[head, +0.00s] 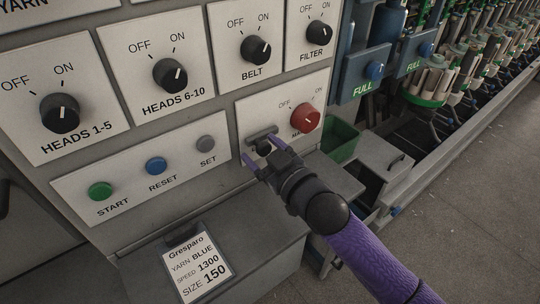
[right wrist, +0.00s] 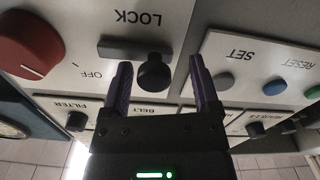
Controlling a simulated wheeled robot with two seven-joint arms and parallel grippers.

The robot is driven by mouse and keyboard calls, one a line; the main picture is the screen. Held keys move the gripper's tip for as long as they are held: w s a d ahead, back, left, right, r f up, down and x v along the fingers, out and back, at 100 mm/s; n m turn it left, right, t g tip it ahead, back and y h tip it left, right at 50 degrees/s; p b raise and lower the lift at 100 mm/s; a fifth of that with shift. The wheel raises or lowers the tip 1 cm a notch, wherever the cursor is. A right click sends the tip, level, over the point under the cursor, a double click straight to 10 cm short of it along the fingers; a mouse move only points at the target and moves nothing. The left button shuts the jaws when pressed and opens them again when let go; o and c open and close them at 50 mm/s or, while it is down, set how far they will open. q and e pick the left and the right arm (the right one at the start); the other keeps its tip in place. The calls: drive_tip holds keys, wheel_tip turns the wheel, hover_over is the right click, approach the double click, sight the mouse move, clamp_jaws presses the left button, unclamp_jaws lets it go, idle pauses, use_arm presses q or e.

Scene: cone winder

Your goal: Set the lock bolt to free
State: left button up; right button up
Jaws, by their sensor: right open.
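The lock bolt (head: 264,147) is a small black round knob on a dark bar, low on the machine's front panel beside the red main knob (head: 306,118). In the upside-down right wrist view the bolt knob (right wrist: 154,73) sits at the right end of the dark bar (right wrist: 118,48), under the word LOCK. My right gripper (head: 262,149) is open at the panel. In the wrist view its two purple fingers (right wrist: 160,66) stand on either side of the knob, with visible gaps. Contact is not visible. My left gripper is out of view.
Start, reset and set buttons (head: 206,143) sit left of the bolt. Several black rotary knobs (head: 170,75) are above. A sloped ledge with a label card (head: 198,265) is below. A green bin (head: 342,140) and spindle rows are to the right.

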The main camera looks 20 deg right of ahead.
drive_tip(key=p+v, duration=0.1)
drive_tip(key=v, duration=0.8)
drive_tip(key=shift+s, duration=0.25)
drive_tip(key=shift+d, duration=0.1)
drive_tip(key=s+f+m+g+h, duration=0.55)
drive_tip(key=s+f+g, duration=0.8)
drive_tip(key=s, duration=0.35)
wheel_tip(320, 180, down, 17)
drive_tip(key=s+g, duration=0.2)
drive_tip(key=s+d+f+n+b, duration=0.1)
drive_tip(key=s+d+f, duration=0.3)
drive_tip(key=s+f, duration=0.8)
drive_tip(key=shift+s+f+g+h, duration=0.3)
drive_tip(key=shift+s+g+h, duration=0.15)
drive_tip(key=shift+s, duration=0.6)
